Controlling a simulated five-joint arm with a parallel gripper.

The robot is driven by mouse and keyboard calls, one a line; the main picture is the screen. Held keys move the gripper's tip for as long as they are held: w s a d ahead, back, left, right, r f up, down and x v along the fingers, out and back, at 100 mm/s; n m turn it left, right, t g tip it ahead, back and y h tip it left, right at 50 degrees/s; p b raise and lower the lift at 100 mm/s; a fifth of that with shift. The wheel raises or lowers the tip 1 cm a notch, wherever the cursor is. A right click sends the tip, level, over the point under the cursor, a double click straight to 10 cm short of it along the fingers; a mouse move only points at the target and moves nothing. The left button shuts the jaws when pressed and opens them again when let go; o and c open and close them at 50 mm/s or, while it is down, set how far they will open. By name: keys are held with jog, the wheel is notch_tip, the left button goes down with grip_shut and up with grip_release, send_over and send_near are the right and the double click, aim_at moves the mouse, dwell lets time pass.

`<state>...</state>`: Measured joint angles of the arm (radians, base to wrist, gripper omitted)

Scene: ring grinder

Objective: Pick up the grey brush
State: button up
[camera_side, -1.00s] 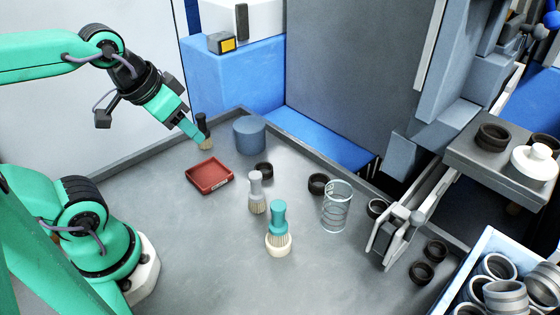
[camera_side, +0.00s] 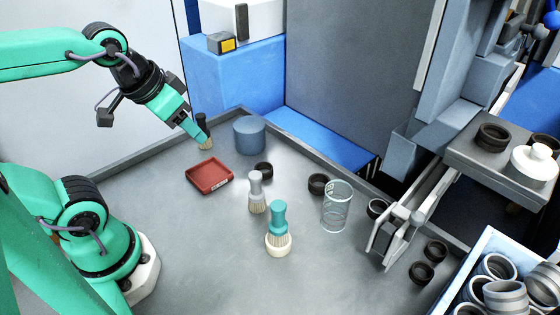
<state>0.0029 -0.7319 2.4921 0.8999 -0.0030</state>
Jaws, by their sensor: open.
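The grey brush (camera_side: 256,192) stands upright on the table, handle up and pale bristles down, right of the red tray. A teal brush (camera_side: 278,228) stands in front of it to the right, its bristles in a cream ring. A black-handled brush (camera_side: 203,131) stands at the back left. My gripper (camera_side: 201,139) is at the upper left, up and left of the grey brush and apart from it. It is open, its fingers overlapping the black-handled brush in the picture; I cannot tell whether they touch it.
A red tray (camera_side: 209,176) lies left of the grey brush. A blue-grey cylinder (camera_side: 249,134), black rings (camera_side: 318,184) and a clear cylinder (camera_side: 337,206) stand behind and to the right. A crate (camera_side: 455,285) of metal rings is at lower right.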

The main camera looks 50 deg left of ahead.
jog(key=w, duration=0.1)
jog(key=g, duration=0.5)
send_over(255, 175)
notch_tip(255, 175, down, 11)
jog(key=shift+a+f, duration=0.1)
jog(key=shift+a, duration=0.05)
jog(key=shift+w+f+g, duration=0.2)
jog(key=shift+g, duration=0.1)
jog(key=shift+f, duration=0.1)
jog(key=shift+f, duration=1.25)
jog(key=shift+s+f, duration=0.15)
jog(key=shift+f, duration=2.4)
